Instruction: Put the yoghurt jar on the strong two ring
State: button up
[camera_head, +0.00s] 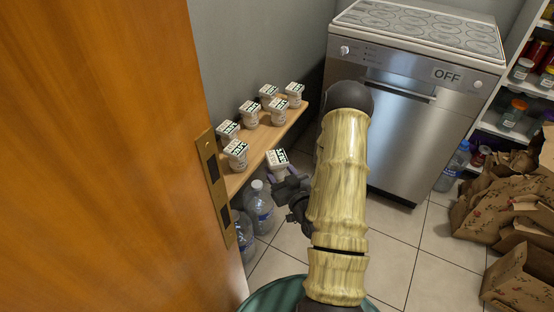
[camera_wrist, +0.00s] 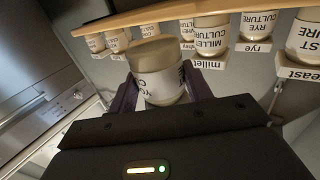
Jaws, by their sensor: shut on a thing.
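My gripper (camera_head: 280,174) is shut on a white yoghurt jar (camera_head: 277,158), just off the front edge of the wooden shelf. The wrist view shows the jar (camera_wrist: 163,82) between the two dark fingers; its lettering is partly hidden. Several similar jars with square labels (camera_head: 249,112) stand on the shelf (camera_head: 250,153). In the wrist view, jars such as the millet culture jar (camera_wrist: 211,36) stand near small name labels. At the back right, a steel appliance marked OFF (camera_head: 405,125) has a pale top with ring outlines (camera_head: 420,25). I cannot tell which ring is the strong two.
A wooden door (camera_head: 100,150) fills the left. Water bottles (camera_head: 259,208) stand on the floor below the shelf. Brown paper bags (camera_head: 500,205) and a stocked white shelf unit (camera_head: 505,125) are at the right. Tiled floor (camera_head: 390,245) is clear before the appliance.

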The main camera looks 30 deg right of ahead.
jog(key=shift+s, duration=0.2)
dwell(0.6)
jog(key=a+r+p, duration=0.4)
jog(key=r+p, duration=0.8)
jog(key=p, duration=0.6)
jog(key=a+r+p, duration=0.5)
jog(key=r+p, duration=0.8)
jog(key=p, duration=0.5)
jog(key=a+r+p, duration=0.4)
jog(key=r+p, duration=0.9)
jog(key=p, duration=0.6)
jog(key=shift+w+a, duration=0.2)
jog(key=shift+w, duration=0.25)
jog(key=shift+f, duration=0.1)
